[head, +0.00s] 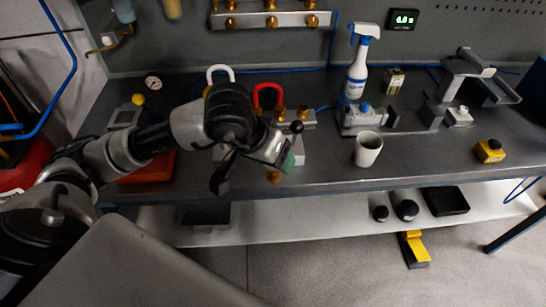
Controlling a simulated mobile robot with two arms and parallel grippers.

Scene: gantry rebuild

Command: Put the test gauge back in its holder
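My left gripper (275,152) is over the front of the bench, left of centre. A green part (290,163) shows at its tip, with a brass-coloured piece (273,177) just below and to the left. The gripper hides most of this object, so I cannot tell whether it is the test gauge or whether the fingers are closed on it. A small round gauge with a white face (153,82) is at the back left of the bench. I cannot make out a gauge holder for certain. My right gripper is not in view.
On the grey bench (325,178) stand a spray bottle (357,68), a white cup (367,150), a yellow-black box (489,151) and red (268,90) and white (219,70) shackle-like loops. An orange-red case (147,168) lies left, partly behind my arm. Bench between cup and yellow-black box is clear.

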